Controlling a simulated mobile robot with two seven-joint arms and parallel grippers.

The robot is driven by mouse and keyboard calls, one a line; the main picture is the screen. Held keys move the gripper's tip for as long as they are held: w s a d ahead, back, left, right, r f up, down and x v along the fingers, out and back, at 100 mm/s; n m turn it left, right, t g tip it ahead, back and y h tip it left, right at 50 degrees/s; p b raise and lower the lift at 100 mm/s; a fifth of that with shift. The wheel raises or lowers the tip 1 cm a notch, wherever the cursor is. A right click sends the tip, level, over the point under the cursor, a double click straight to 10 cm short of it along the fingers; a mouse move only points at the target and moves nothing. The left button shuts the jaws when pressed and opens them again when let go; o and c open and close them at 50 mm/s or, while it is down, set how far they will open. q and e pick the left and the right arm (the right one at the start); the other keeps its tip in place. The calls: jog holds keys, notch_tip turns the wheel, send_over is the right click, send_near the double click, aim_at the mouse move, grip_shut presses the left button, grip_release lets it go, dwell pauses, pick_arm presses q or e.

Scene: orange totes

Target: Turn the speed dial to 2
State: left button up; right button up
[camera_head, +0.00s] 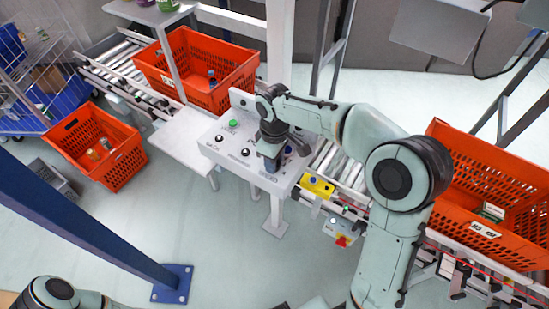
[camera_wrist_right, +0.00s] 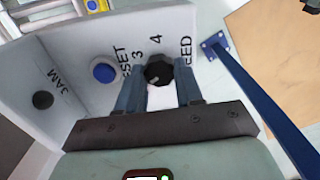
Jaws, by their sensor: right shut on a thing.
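The black speed dial (camera_wrist_right: 158,72) sits on the white control panel (camera_wrist_right: 75,40), with "3" and "4" printed above it and part of "SPEED" to its right in the right wrist view. A small pale mark shows on the dial, but I cannot tell for certain which number it points to. The "2" is not visible. My right gripper (camera_wrist_right: 159,88) has its blue-grey fingers on either side of the dial and is shut on it.
A blue button (camera_wrist_right: 104,72) sits close left of the dial. A green button (camera_head: 233,123) and black knobs (camera_head: 245,152) are also on the panel. Orange totes (camera_head: 210,67) stand on the roller conveyor (camera_head: 120,60). A blue post (camera_head: 90,235) stands front left.

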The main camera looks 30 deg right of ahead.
jog(key=o, duration=1)
jog(key=shift+o, duration=0.2)
pick_arm(q)
jog(key=w+r+p, duration=0.2)
jog(key=r, duration=0.1)
jog(key=shift+w, duration=0.3)
pick_arm(e)
notch_tip(320, 180, up, 13)
jog(key=shift+r, duration=0.2)
pick_arm(q)
jog(key=shift+s+f, duration=0.1)
jog(key=shift+s, duration=0.05)
pick_arm(e)
jog(key=shift+f, duration=0.1)
